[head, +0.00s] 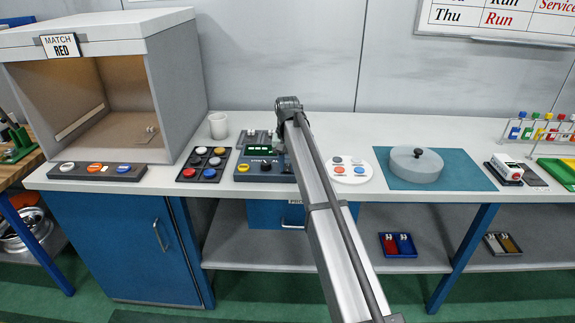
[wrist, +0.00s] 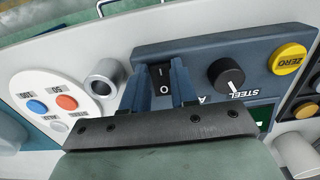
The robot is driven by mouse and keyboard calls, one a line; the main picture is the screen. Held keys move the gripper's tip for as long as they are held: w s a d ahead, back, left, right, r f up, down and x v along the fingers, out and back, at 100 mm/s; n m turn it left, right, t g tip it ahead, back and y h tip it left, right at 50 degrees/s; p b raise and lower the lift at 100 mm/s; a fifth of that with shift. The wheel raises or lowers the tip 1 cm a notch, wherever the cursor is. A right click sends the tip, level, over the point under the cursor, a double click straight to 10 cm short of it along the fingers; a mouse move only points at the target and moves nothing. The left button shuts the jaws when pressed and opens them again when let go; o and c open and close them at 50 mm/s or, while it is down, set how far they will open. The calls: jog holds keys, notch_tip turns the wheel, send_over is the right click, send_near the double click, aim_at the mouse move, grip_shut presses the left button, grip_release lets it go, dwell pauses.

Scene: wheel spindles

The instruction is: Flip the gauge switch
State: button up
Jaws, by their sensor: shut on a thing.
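The gauge (head: 258,178) is a dark blue box on the bench with a green display, a yellow button and a black knob. In the wrist view its panel (wrist: 205,45) shows the black gauge switch (wrist: 161,80), a rocker marked I and O. My gripper (wrist: 161,88) has its two blue fingers on either side of the switch, shut on it. The black knob (wrist: 226,76) and the yellow ZERO button (wrist: 289,59) lie to the right of the fingers. In the head view my arm hides the switch and most of the gripper.
A white plate with coloured discs (wrist: 52,88) and a metal ring (wrist: 107,79) are left of the fingers in the wrist view. A button tray (head: 203,164), a white cup (head: 218,125) and a lidded grey pan (head: 416,168) stand nearby on the bench.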

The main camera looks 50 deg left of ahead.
aim_at(288, 166)
grip_shut()
jog(key=shift+w+a, duration=0.2)
jog(key=shift+r+g+h, duration=0.1)
jog(key=shift+g+h, duration=0.5)
jog(key=o, duration=0.7)
grip_release()
notch_tip(288, 166, up, 14)
jog(key=w+a, duration=0.1)
jog(key=shift+w+f, duration=0.1)
jog(key=shift+f, duration=0.1)
